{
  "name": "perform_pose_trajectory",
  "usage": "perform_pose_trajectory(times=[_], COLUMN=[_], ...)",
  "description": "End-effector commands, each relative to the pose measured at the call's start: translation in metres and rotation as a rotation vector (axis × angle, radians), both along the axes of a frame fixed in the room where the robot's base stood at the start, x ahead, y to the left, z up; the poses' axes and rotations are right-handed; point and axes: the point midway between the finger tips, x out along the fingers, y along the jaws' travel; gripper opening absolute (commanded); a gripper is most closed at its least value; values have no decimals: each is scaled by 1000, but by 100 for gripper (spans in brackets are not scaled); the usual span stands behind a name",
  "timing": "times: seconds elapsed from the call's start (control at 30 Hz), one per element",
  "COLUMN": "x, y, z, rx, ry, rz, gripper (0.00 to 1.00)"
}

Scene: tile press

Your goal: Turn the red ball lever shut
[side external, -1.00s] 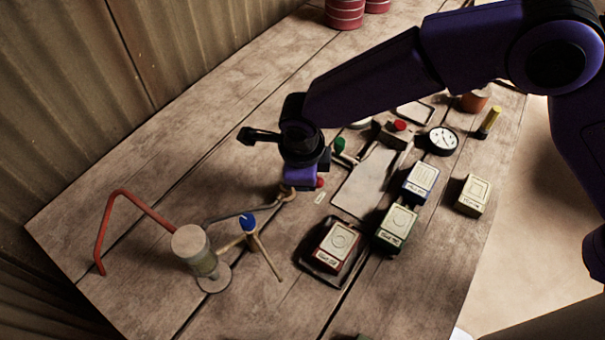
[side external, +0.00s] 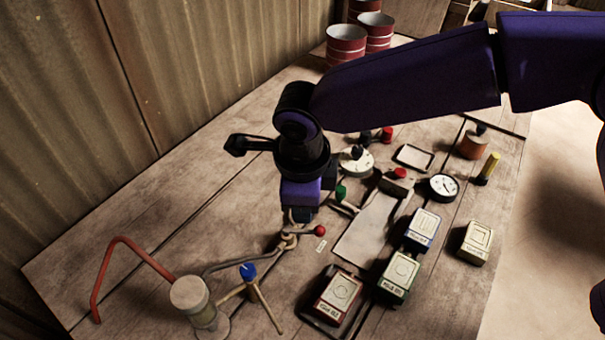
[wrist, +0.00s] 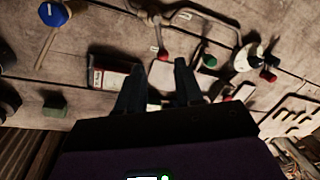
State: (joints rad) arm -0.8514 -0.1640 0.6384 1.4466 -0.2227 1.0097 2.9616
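The red ball (side external: 320,230) sits on the end of a short lever at a brass-coloured valve (side external: 288,241) on the pipe line. In the side view the lever points right from the valve. In the wrist view the red ball (wrist: 163,55) shows just beyond my fingertips, its lever running up to the valve (wrist: 153,19) across the pipe. My gripper (side external: 300,215) is above the valve, to the upper left of the ball. In the wrist view my gripper (wrist: 159,65) has its two fingers apart, with nothing seen held between them.
A small pale tag (side external: 321,245) lies by the ball. A green knob (side external: 340,191) stands close to the right of my gripper. A blue-topped tripod (side external: 248,271), a cylinder (side external: 190,294) and a red bent pipe (side external: 133,249) are left. Several labelled boxes (side external: 401,268) are right.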

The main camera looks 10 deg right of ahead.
Motion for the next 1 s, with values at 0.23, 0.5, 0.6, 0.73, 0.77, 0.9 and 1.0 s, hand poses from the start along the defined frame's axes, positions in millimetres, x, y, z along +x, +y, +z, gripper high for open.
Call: perform_pose_trajectory(times=[0.23,0.5,0.6,0.73,0.77,0.9,1.0], x=[-9,-13,-13,-13,-13,-11,-4], y=[3,3,3,3,3,2,-2], z=[46,66,67,67,67,66,62], rx=[4,0,-1,-1,-1,-5,-17], ry=[-1,1,1,1,1,9,36], rz=[1,0,0,1,1,15,72], gripper=[36,36,36,36,36,0,0])
